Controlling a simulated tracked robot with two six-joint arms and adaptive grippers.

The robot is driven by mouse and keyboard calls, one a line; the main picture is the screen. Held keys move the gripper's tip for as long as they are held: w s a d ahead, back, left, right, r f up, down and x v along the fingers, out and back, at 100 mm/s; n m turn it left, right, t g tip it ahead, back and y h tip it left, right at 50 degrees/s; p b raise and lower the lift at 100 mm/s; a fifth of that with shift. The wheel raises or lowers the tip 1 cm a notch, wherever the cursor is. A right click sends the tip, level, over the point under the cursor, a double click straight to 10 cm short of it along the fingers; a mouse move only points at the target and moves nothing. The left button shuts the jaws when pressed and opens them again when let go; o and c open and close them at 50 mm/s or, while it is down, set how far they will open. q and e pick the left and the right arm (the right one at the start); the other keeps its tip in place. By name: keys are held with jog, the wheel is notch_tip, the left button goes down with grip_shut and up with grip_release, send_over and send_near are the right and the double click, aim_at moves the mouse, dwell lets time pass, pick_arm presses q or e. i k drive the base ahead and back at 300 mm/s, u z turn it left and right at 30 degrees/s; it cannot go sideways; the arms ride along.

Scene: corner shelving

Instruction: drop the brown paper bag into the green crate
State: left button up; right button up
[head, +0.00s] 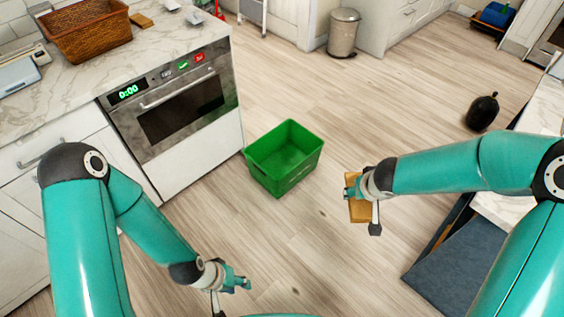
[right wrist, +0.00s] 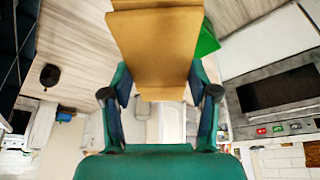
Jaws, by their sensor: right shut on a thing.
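The brown paper bag (head: 359,211) is held in my right gripper (head: 353,188), to the right of the green crate and apart from it. The gripper hides part of the bag in the head view. In the right wrist view the bag (right wrist: 156,45) fills the space between the two fingers of the right gripper (right wrist: 159,93). The green crate (head: 285,181) stands on the floor, open at the top and empty as far as I see. A green corner of the crate (right wrist: 207,42) shows beside the bag. My left gripper (head: 238,281) is low, in front of the crate; its finger opening is unclear.
An oven (head: 180,105) in a marble-topped counter stands left of the crate, with a wicker basket (head: 88,35) on top. A bin (head: 344,33) stands at the back, and a dark round object (head: 482,112) lies at the right. Bare floor lies between crate and bag.

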aim_at(287, 167)
jog(key=u, duration=0.4)
jog(key=i, duration=1.7)
jog(key=z, duration=0.2)
